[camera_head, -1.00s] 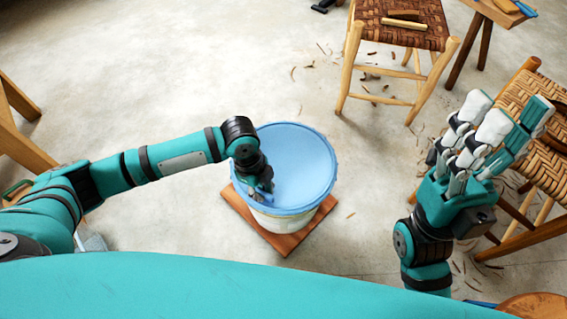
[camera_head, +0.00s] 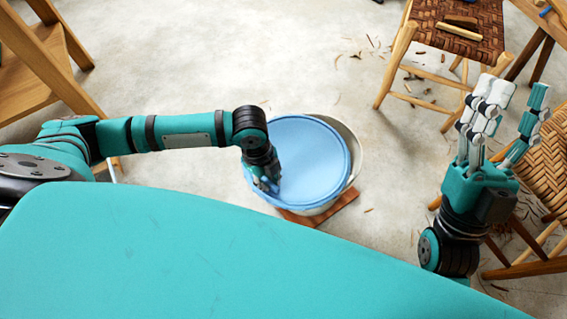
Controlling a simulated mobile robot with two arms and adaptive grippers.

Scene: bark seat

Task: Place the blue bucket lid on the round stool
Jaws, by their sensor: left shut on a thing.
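The blue bucket lid (camera_head: 312,158) is round and sits shifted to the left over the white bucket (camera_head: 353,150), whose rim shows at the right. My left gripper (camera_head: 267,184) is shut on the lid at its left side; its fingers are partly hidden by the wrist. I cannot tell how far the lid is above the rim. My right gripper (camera_head: 508,115) is raised on the right with its fingers spread, empty and apart from everything. I cannot make out a round stool in this view.
The bucket stands on a reddish wooden board (camera_head: 335,212) on the pale floor. A woven-top square stool (camera_head: 458,28) stands at the upper right, a woven chair (camera_head: 550,165) at the right behind my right gripper. Wooden furniture (camera_head: 45,65) stands at the upper left. Bark scraps lie on the floor.

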